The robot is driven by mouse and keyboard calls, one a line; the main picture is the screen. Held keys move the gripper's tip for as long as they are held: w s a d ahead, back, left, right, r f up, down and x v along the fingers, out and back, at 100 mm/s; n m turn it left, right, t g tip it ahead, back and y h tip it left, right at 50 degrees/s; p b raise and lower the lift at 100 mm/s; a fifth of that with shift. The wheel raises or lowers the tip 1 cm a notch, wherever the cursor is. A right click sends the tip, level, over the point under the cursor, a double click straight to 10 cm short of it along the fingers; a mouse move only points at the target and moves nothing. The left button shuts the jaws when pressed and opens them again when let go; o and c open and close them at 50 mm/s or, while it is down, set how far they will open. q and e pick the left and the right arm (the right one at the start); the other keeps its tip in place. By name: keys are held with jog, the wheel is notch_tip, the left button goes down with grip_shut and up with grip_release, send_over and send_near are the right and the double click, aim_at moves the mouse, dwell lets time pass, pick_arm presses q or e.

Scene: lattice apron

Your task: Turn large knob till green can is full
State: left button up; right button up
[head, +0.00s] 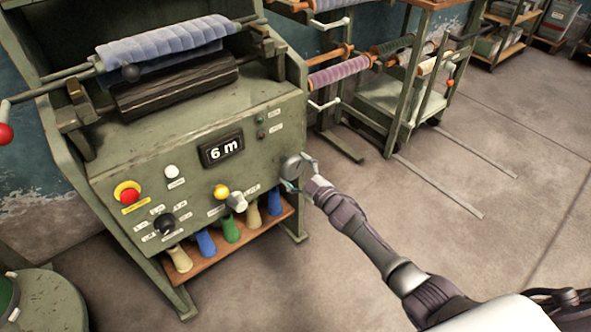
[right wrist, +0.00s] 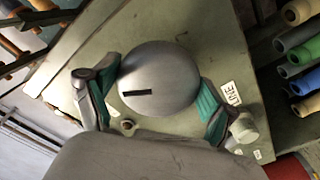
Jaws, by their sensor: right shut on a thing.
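The large round grey knob (head: 292,165) is on the right part of the green machine's front panel. In the right wrist view the knob (right wrist: 160,78) fills the middle, with a black slot-like mark on its face. My right gripper (head: 300,172) is shut on the knob, one teal-padded finger on each side. The display (head: 222,149) on the panel reads "6 m". I cannot make out a green can for certain; a green object (head: 6,297) is cut off at the lower left edge. My left gripper is out of view.
Several coloured cones stand on a wooden shelf (head: 224,243) below. A green rack (head: 390,105) with rolls stands behind. The floor at right is clear.

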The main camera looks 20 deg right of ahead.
jog(key=shift+f, duration=0.15)
jog(key=o, duration=1)
jog(key=shift+c, duration=0.2)
jog(key=v, duration=1.2)
